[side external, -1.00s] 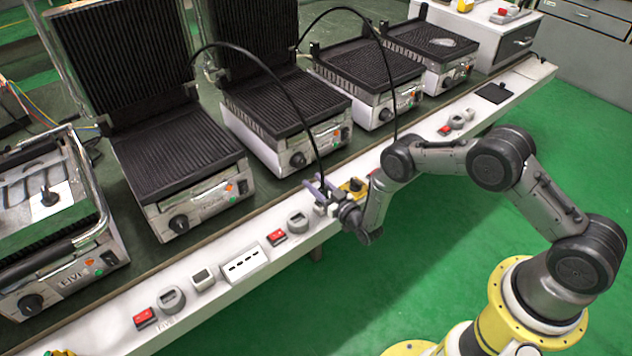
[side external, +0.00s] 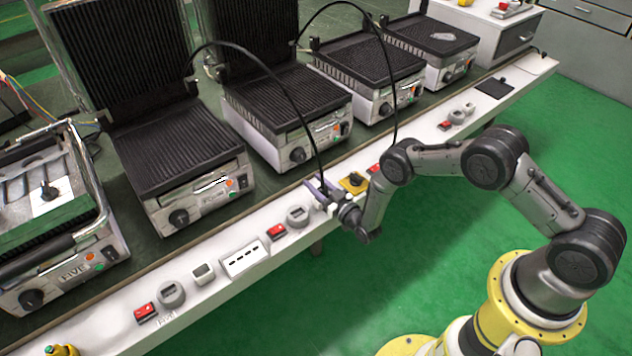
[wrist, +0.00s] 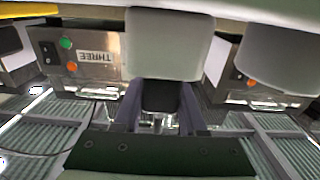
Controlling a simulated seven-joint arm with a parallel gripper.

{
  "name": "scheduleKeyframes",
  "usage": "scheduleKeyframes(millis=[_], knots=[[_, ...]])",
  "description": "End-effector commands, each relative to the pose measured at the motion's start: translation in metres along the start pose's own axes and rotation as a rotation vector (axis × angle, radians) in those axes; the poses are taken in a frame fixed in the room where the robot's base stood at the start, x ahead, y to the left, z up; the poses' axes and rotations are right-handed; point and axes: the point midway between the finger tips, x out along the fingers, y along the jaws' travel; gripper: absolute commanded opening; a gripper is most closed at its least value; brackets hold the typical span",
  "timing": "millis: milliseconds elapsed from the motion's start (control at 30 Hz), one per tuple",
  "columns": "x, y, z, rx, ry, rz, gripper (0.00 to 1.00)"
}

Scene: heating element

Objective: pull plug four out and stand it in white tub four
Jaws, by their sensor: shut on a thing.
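The grill marked FOUR (side external: 200,200) stands second from the left in the side view. A black cable arcs from behind it down to my gripper (side external: 326,190), above the white ledge. In the wrist view my gripper (wrist: 160,108) has its two purple fingers shut on a dark block, which I take for plug four (wrist: 160,97). A pale grey block (wrist: 169,42) lies directly beyond it; I cannot tell whether they touch. The plug is mostly hidden in the side view.
A slotted white panel (side external: 244,260), a red switch (side external: 277,232) and a round grey piece (side external: 298,214) stand left of my gripper. A yellow box (side external: 353,182) is close on its right. The grill marked THREE (wrist: 92,55) appears upside down in the wrist view.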

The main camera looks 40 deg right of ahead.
Motion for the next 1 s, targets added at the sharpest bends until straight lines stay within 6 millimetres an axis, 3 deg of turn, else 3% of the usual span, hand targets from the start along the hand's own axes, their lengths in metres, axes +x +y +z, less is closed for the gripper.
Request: scheduleKeyframes(millis=[233,267,433,767,1000], knots=[[0.000,0.000,0.006,0.000,0.000,0.000,0.00],[0.000,0.000,0.005,0.000,0.001,0.000,0.46],[0.000,0.000,0.005,0.000,0.000,0.000,0.76],[-0.002,0.000,0.006,0.000,-0.002,0.000,0.76],[-0.033,0.000,0.006,0.000,-0.004,-0.001,0.76]])
